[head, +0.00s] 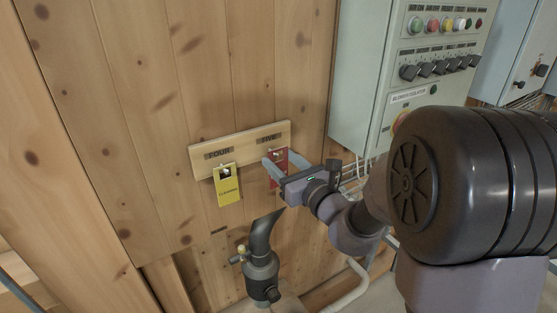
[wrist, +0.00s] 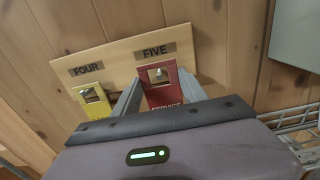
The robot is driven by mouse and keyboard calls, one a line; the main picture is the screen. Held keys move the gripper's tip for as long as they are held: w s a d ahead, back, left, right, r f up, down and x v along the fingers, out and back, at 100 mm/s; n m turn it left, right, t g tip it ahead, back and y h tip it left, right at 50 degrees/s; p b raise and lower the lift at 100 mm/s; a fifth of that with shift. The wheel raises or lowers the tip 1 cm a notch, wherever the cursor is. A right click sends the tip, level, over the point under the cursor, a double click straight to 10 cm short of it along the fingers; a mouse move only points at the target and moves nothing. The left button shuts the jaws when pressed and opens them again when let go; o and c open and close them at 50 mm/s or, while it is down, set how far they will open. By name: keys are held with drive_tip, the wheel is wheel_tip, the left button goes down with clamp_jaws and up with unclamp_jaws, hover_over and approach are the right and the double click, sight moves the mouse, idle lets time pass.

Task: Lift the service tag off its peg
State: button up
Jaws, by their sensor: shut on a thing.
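The red service tag (wrist: 160,94) hangs at the peg under the label FIVE on a light wooden board (head: 199,170). In the head view the tag (head: 279,158) is partly hidden by my gripper. My gripper (head: 271,170) has its grey fingers on either side of the red tag and is shut on it. In the wrist view my gripper (wrist: 157,100) covers the tag's lower part. The peg end (wrist: 158,72) shows inside the tag's square hole, so the tag is still around the peg.
A yellow tag (head: 229,188) hangs under FOUR, just left of my gripper. A grey control cabinet (head: 361,75) with buttons and knobs stands to the right. A dark pipe fitting (head: 262,270) rises below the board. Plank wall surrounds the board.

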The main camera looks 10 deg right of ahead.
drive_tip(key=b+v, duration=0.1)
drive_tip(key=v, duration=0.6)
idle(0.5)
